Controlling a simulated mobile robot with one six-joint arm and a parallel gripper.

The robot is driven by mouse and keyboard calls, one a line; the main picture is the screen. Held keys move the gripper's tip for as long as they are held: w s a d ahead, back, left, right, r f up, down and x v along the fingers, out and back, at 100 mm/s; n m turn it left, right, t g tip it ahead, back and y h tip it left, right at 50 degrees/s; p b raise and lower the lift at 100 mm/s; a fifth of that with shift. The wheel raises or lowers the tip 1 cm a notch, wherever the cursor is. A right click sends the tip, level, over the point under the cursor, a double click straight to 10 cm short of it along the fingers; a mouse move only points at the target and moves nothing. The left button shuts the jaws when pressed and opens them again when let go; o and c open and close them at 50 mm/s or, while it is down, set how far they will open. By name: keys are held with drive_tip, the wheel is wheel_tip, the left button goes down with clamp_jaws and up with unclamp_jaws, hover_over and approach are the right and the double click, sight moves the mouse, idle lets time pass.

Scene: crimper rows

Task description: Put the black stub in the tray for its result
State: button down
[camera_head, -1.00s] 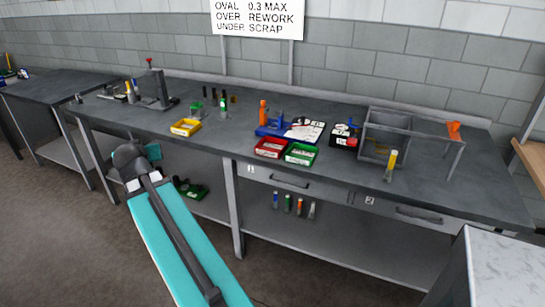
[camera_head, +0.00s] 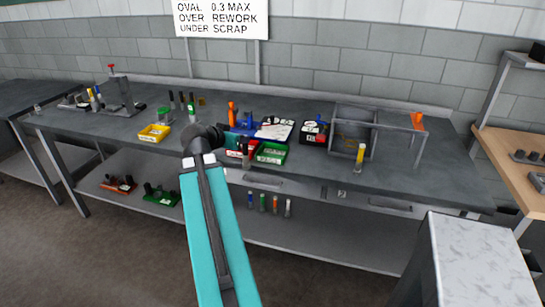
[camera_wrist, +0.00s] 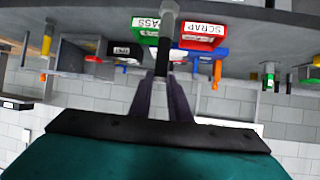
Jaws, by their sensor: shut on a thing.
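My gripper (camera_wrist: 163,88) is shut on the black stub (camera_wrist: 169,22), a dark rod standing out beyond the fingertips in the wrist view. In the head view my gripper is near the red tray, mostly behind my wrist. The red tray (camera_head: 232,155) is partly hidden by my arm; the wrist view shows it (camera_wrist: 203,43) labelled SCRAP. The green tray (camera_head: 272,153) beside it reads PASS in the wrist view (camera_wrist: 146,22). The stub's end appears in front of the gap between these trays there. A yellow tray (camera_head: 154,133) stands further left on the bench.
The wall sign (camera_head: 221,18) reads OVAL 0.3 MAX, OVER REWORK, UNDER SCRAP. Behind the trays are an orange-handled tool (camera_head: 231,112) and a white card (camera_head: 274,128). The bench front is mostly clear.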

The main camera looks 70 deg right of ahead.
drive_tip(key=s+d+r+m+g, duration=0.1)
drive_tip(key=s+d+m+g, duration=0.2)
drive_tip(key=s, duration=0.8)
drive_tip(key=shift+s+d+y, duration=0.2)
drive_tip(key=shift+s+y, duration=0.1)
drive_tip(key=shift+s, duration=0.05)
drive_tip(key=w+d+f+p, duration=0.1)
drive_tip(key=w+d+p, duration=0.4)
drive_tip(key=d, duration=0.9)
drive_tip(key=w, duration=0.3)
drive_tip(key=shift+f, duration=0.3)
drive_tip(key=shift+f+p, duration=0.9)
drive_tip(key=shift+f, duration=0.9)
drive_tip(key=c, duration=1.6)
unclamp_jaws()
drive_tip(key=shift+c, duration=0.2)
